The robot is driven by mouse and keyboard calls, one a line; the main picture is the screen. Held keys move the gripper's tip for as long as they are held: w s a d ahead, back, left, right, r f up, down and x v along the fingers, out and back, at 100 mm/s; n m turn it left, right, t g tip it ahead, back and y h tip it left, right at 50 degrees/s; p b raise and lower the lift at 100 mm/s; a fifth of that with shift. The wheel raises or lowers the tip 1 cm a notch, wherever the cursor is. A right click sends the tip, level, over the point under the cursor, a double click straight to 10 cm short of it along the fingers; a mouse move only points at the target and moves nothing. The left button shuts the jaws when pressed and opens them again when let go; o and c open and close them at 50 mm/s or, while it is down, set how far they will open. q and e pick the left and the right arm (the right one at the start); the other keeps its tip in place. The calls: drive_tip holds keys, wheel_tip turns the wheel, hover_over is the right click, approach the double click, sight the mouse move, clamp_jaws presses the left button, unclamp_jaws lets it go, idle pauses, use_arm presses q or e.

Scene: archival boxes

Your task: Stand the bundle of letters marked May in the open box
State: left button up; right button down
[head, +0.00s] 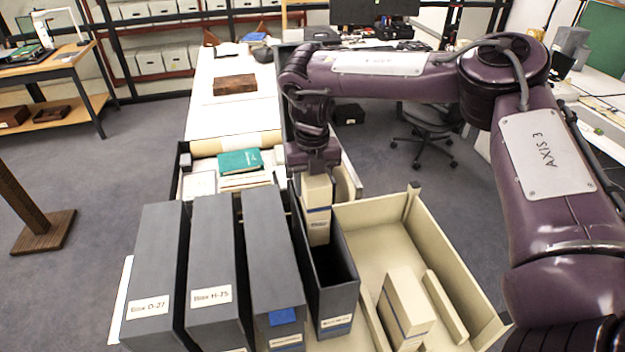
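My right gripper (316,172) comes in from the right and points down. It is shut on the top of a cream bundle (318,212) with a blue band and a small label, too small to read for certain. The bundle hangs upright at the far end of the open dark grey box (335,300); I cannot tell how far it is inside. The near part of the box is empty. A second cream bundle (408,302) with a blue band stands in the beige tray (465,275) to the right. My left gripper is not in view.
Several closed grey boxes, among them Box D-27 (155,285) and Box H-75 (212,270), stand in a row left of the open box. A teal book (240,161) lies behind them. A beige strip (445,308) lies in the tray.

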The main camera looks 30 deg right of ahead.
drive_tip(key=shift+f+b, duration=0.3)
drive_tip(key=shift+f, duration=0.75)
drive_tip(key=c, duration=0.6)
unclamp_jaws()
drive_tip(key=shift+r+p, duration=1.9)
drive_tip(key=shift+r, duration=1.1)
